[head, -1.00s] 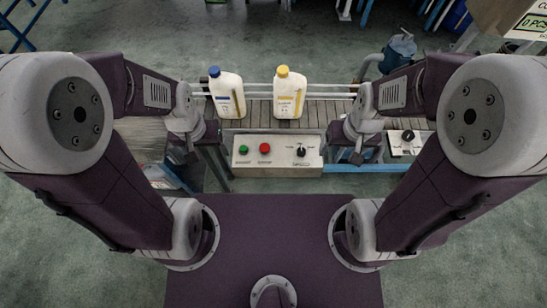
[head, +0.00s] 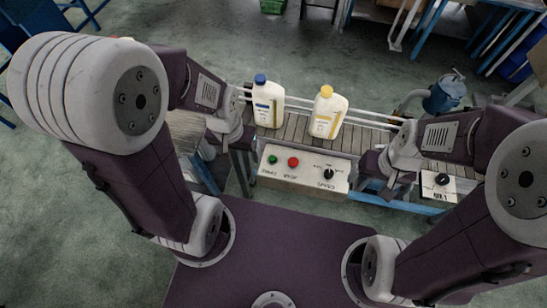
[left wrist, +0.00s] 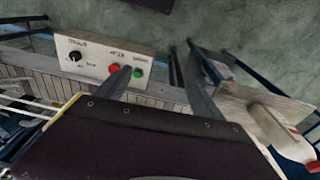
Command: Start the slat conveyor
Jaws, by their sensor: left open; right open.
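The slat conveyor (head: 297,127) runs across behind a pale control box (head: 310,184) on its near side. The box carries a green button (head: 273,160), a red button (head: 293,162) and a black knob (head: 328,174). In the left wrist view the green button (left wrist: 138,72) and red button (left wrist: 113,68) lie near the left finger. My left gripper (head: 222,150) is open and empty, left of the box; its two fingers (left wrist: 160,58) show spread in the left wrist view. My right gripper (head: 388,190) is open, right of the box.
A blue-capped bottle (head: 268,105) and a yellow-capped bottle (head: 327,115) stand upright on the conveyor. A second panel with a black knob (head: 442,179) is at the right, near a blue machine (head: 443,95).

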